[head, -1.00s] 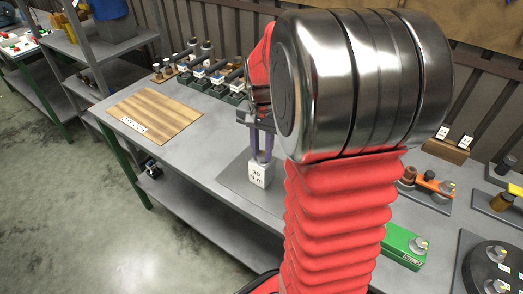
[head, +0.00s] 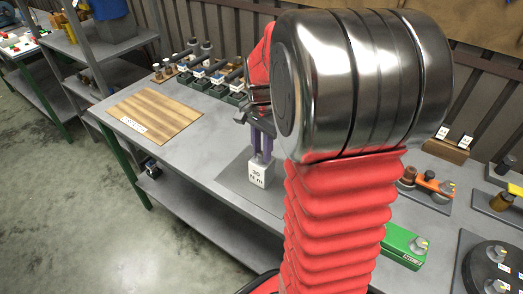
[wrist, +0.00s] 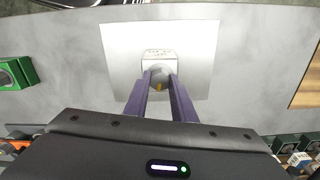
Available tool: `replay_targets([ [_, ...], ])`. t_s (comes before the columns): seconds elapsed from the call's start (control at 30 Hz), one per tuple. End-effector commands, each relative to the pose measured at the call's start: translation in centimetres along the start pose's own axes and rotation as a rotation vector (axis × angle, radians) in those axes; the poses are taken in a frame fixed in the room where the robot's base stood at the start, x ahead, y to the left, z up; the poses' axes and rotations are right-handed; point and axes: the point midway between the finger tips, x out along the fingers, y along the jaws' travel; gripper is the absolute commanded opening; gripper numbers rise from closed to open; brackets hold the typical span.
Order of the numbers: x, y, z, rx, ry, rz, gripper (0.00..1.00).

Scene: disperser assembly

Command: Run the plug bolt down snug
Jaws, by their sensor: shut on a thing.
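A white block (head: 258,175) labelled "30 N m" stands on a grey plate near the front of the bench. It also shows in the wrist view (wrist: 157,53), with the plug bolt's round grey head (wrist: 158,73) at it, bearing a yellow mark. My gripper (wrist: 158,82) has purple fingers and is shut on the bolt head, one finger on each side. In the head view my gripper (head: 261,158) points down onto the block from above. The bolt's shank and how far it is seated are hidden.
A wooden board (head: 160,113) lies to the left on the bench. Several dark green fixtures (head: 222,82) stand behind. A green box (head: 403,246) and an orange-handled part (head: 434,184) lie to the right. The plate (wrist: 199,45) around the block is clear.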

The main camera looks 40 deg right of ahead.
Motion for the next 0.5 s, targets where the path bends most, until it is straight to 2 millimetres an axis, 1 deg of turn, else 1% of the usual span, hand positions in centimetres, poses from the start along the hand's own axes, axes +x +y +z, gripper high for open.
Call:
replay_targets([
  [0.03,-0.07,-0.03,-0.03,0.0,0.001,-0.001,0.25],
  [0.27,-0.03,-0.02,-0.01,-0.001,0.001,-0.001,0.41],
  [0.5,-0.04,-0.01,0.0,-0.001,0.0,0.0,0.42],
])
